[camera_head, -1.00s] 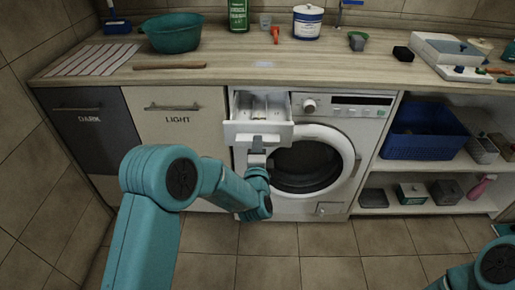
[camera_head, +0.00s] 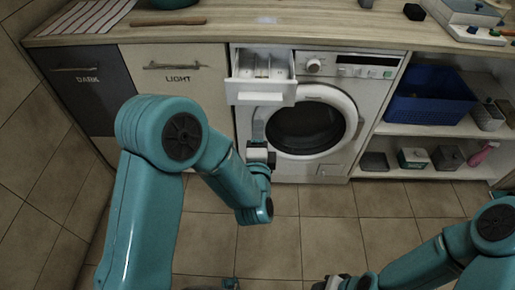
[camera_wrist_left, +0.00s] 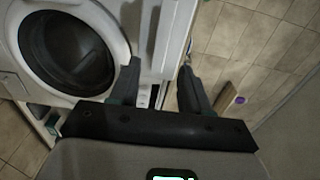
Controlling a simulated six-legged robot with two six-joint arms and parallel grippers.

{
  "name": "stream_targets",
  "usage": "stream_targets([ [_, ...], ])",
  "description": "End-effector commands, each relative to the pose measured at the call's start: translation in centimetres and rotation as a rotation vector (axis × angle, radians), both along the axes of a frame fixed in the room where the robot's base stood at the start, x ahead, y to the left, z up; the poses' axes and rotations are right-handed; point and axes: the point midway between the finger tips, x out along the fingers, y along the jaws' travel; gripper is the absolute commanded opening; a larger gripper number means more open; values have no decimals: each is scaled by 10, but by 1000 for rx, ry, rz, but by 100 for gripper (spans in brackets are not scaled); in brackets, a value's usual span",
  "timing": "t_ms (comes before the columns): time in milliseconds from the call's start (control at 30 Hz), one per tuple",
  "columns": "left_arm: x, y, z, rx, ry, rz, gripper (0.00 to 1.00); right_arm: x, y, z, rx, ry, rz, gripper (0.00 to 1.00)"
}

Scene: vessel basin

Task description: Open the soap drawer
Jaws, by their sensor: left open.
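The soap drawer (camera_head: 261,92) at the top left of the washing machine (camera_head: 340,100) is pulled out. Its inner compartments show from above in the head view. My left gripper (camera_head: 258,140) is below the drawer front, left of the round door, and holds nothing. In the left wrist view my left gripper (camera_wrist_left: 160,80) has its two fingers spread apart. A white panel, probably the drawer, lies beyond them. My right gripper (camera_head: 335,282) is low at the bottom edge, far from the drawer, and its jaws cannot be made out.
The round washer door (camera_head: 309,122) is shut. A cupboard labelled LIGHT (camera_head: 176,90) and a darker one labelled DARK (camera_head: 88,95) stand left. A shelf with a blue basket (camera_head: 428,95) is at right. The wooden counter (camera_head: 300,32) is above. The tiled floor in front is clear.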

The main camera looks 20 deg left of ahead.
Motion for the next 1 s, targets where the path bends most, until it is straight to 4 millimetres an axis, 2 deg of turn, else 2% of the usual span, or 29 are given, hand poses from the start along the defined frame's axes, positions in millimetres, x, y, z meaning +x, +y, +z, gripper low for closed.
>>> stream_targets([
  [100,-24,-8,-1,1,1,-4,47,0,0,-2,0,0,0,43],
  [300,-46,-14,-1,0,1,-1,47,0,0,-3,0,0,0,43],
  [867,-49,-14,0,0,1,1,47,0,0,-2,0,0,0,43],
  [933,-49,-9,3,-1,6,12,47,0,0,3,0,0,0,43],
  [1000,-48,6,7,2,26,46,47,0,0,16,0,0,0,43],
])
